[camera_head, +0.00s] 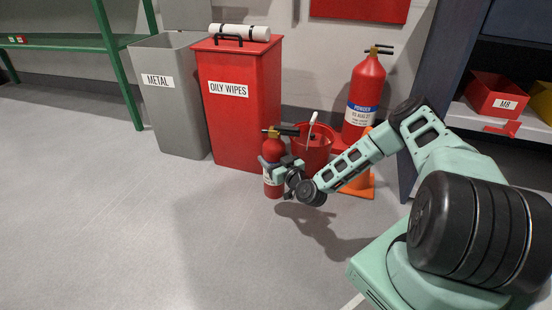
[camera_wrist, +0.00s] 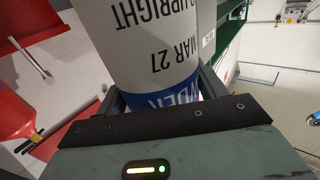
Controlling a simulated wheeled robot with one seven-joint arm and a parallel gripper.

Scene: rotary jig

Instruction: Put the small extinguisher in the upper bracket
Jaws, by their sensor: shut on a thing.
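The small red extinguisher (camera_head: 272,153) is upright in front of the red bin in the head view, with a black handle on top and a white label low on its body. My gripper (camera_head: 281,172) is shut around its body from the right. In the wrist view its white and blue label (camera_wrist: 160,50) fills the space between my fingers (camera_wrist: 160,100), with the lettering upside down. I cannot tell whether its base touches the floor. I cannot make out the upper bracket in either view; a red panel (camera_head: 360,7) is on the wall at the top.
A larger extinguisher (camera_head: 365,90) stands at the back, behind a red bucket (camera_head: 311,158) with a white-handled tool and an orange cone (camera_head: 361,184). The red bin (camera_head: 240,120) and grey bin (camera_head: 172,105) stand left. A dark shelf is right. The left floor is clear.

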